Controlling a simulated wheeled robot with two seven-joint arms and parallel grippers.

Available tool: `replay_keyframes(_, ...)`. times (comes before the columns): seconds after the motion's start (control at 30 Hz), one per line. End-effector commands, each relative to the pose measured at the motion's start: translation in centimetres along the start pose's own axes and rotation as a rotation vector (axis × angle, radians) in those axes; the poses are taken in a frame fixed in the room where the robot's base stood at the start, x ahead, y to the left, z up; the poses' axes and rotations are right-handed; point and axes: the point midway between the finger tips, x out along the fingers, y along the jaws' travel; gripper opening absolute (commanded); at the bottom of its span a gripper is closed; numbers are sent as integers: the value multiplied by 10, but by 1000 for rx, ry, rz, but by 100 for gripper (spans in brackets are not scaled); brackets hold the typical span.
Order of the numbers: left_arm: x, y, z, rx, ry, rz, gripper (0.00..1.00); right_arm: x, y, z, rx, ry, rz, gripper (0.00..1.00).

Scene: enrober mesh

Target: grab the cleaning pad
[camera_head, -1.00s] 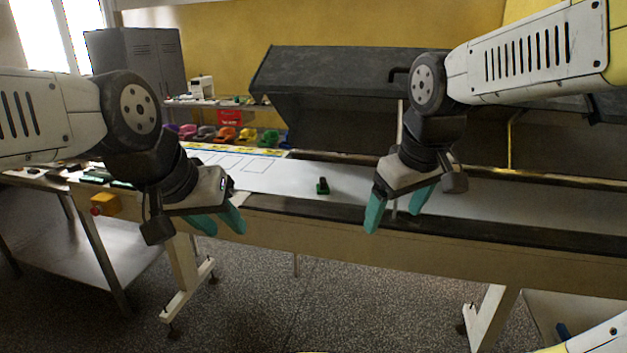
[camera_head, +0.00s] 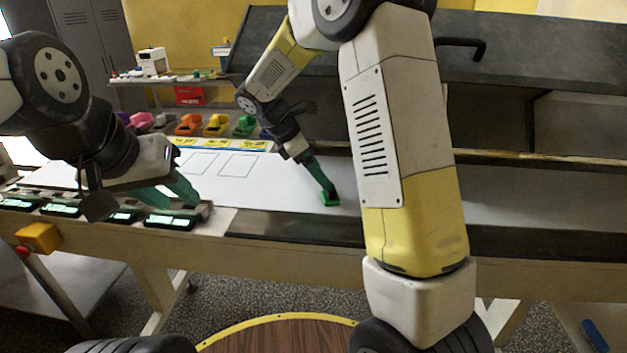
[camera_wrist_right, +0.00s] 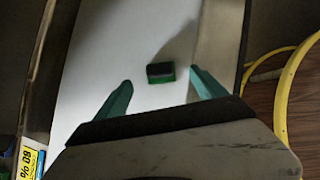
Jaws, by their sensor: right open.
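The cleaning pad is a small block with a dark top and green sides. In the head view the pad (camera_head: 331,200) lies on the white belt (camera_head: 285,192), just under my right gripper (camera_head: 330,187). In the right wrist view the pad (camera_wrist_right: 160,73) shows in the gap between the spread teal fingers of my right gripper (camera_wrist_right: 160,78), with space on both sides. My right gripper is open and empty; the exact height above the belt is hard to tell. My left gripper (camera_head: 184,202) is open and empty, above the belt's near edge at left.
Several dark boxes with pale green tops (camera_head: 170,221) line the near edge below my left gripper. Colored items, including an orange one (camera_head: 188,125), stand behind the belt. A dark hood (camera_head: 500,60) stands behind the belt at right. The belt around the pad is clear.

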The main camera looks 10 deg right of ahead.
Motion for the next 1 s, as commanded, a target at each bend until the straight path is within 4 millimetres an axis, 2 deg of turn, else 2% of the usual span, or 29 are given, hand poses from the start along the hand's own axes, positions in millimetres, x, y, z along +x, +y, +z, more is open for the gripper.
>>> replay_keyframes(0.27, 0, 0, 0, 0, 0, 0, 36, 26, 0, -1, -5, -4, -3, 82)
replay_keyframes(0.6, 0, 0, 0, 0, 0, 0, 36, 72, 1, -4, -4, -3, -2, 82)
replay_keyframes(0.9, 0, 0, 0, 0, 0, 0, 36, 78, 1, -4, -3, -2, -1, 82)
replay_keyframes(0.93, 0, 0, 0, 0, 0, 0, 36, 78, 1, -4, -3, -2, -1, 80)
replay_keyframes(1.0, 0, 0, 0, 0, 0, 0, 36, 78, 1, -4, -3, -2, 0, 66)
